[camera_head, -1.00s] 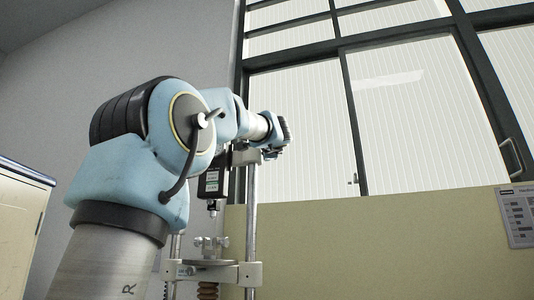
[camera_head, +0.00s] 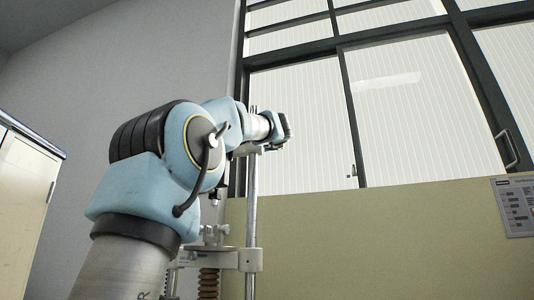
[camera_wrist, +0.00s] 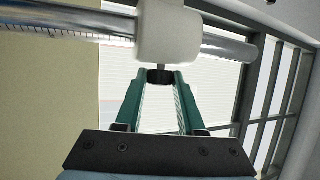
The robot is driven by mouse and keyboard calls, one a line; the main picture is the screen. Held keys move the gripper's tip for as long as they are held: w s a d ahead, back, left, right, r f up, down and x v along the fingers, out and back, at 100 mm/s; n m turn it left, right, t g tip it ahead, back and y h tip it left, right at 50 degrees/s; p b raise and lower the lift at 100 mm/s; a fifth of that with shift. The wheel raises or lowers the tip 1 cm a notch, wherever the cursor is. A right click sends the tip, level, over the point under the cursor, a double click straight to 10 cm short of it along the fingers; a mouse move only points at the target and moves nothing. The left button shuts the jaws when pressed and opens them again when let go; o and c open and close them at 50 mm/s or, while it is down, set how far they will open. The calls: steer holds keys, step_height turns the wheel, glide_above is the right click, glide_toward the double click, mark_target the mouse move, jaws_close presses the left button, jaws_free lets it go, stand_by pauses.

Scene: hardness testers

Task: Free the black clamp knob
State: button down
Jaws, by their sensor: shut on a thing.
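The black clamp knob (camera_wrist: 160,77) sits between the two teal fingertips of my gripper (camera_wrist: 160,73) in the wrist view. My gripper is shut on it. A short stem joins the knob to a white clamp block (camera_wrist: 168,32), which sits around a shiny metal column (camera_wrist: 226,46). In the head view my arm reaches to the top of the test stand, whose column (camera_head: 251,205) stands upright. The knob is hidden there, and my fingertips cannot be made out.
A lower crosspiece with a round plate (camera_head: 208,250) and a ribbed brown screw (camera_head: 208,283) is partly behind my arm. A cream cabinet (camera_head: 25,190) stands at left. Behind are a beige wall panel (camera_head: 390,240), a window (camera_head: 425,110) and a label sheet (camera_head: 515,205).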

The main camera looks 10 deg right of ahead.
steer(key=shift+w+d+f+n+t+y+b, duration=0.15)
steer(key=shift+n+t+b, duration=0.3)
steer(key=shift+b, duration=1)
steer(key=shift+a+f+n+t+y+b, duration=0.1)
steer(key=shift+f+n+t+y+b, duration=0.35)
steer(key=shift+b, duration=0.95)
steer(key=shift+w+d+n+t+b, duration=0.15)
steer(key=shift+t+b, duration=0.45)
steer(key=shift+b, duration=0.85)
steer(key=shift+a+n+t+y+b, duration=0.15)
steer(key=shift+n+t+y+b, duration=0.55)
steer(key=shift+n+b, duration=0.2)
steer(key=shift+r+n+t+y, duration=0.2)
steer(key=shift+n+t+y, duration=0.2)
steer(key=shift+n+y, duration=0.3)
steer(key=shift+y, duration=0.3)
steer(key=c, duration=0.5)
jaws_free()
steer(key=shift+s, duration=0.1)
steer(key=shift+b, duration=0.3)
